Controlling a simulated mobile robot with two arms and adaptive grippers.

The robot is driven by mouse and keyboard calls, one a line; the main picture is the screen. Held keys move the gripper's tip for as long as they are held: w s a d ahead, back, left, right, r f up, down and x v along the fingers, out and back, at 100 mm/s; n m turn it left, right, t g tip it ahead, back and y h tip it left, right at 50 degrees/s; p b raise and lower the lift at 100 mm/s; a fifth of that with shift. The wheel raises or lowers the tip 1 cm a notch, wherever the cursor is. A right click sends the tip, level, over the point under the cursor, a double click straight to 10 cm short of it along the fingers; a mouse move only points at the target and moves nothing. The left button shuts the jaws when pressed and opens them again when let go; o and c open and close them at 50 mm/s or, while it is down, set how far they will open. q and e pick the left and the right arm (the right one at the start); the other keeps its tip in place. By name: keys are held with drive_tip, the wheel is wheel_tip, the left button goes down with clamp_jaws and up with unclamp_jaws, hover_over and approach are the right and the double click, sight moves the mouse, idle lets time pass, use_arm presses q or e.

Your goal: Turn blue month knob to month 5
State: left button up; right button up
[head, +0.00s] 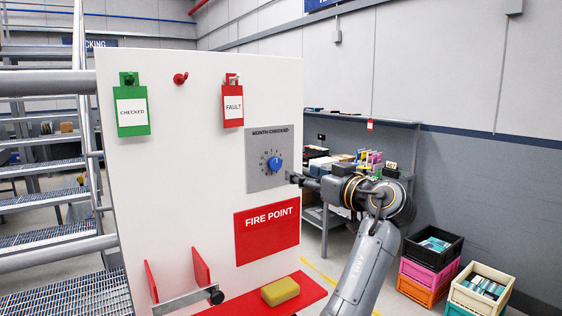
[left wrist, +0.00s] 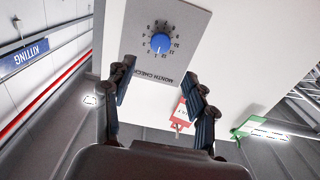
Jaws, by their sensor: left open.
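The blue month knob (head: 274,164) sits in the middle of a grey plate (head: 258,182) headed MONTH CHECKED, on the right part of the white board. Numbers ring the knob; which one it points to is too small to tell. My left gripper (head: 292,179) is just right of the plate, apart from the knob. In the left wrist view the knob (left wrist: 160,43) shows upside down beyond the open, empty fingers (left wrist: 164,92), roughly centred between them. My right gripper is not in view.
The white board (head: 180,180) carries a green CHECKED tag (head: 132,112), a red FAULT tag (head: 232,106) and a red FIRE POINT sign (head: 267,231). A yellow sponge-like block (head: 280,291) lies on the red shelf (head: 309,293). Crates (head: 432,254) stand at right; stairs (head: 45,200) at left.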

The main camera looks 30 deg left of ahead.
sight(277, 163)
use_arm(q)
drive_tip(key=p+x, duration=0.3)
drive_tip(key=x, duration=0.6)
drive_tip(key=shift+w+a+r+p, duration=0.1)
drive_tip(key=shift+a+r+p, duration=0.05)
drive_tip(key=shift+a+p, duration=0.2)
drive_tip(key=shift+w+a, duration=0.2)
drive_tip(key=shift+a, duration=0.15)
drive_tip(key=c, duration=1.1)
drive_tip(key=shift+m, duration=0.4)
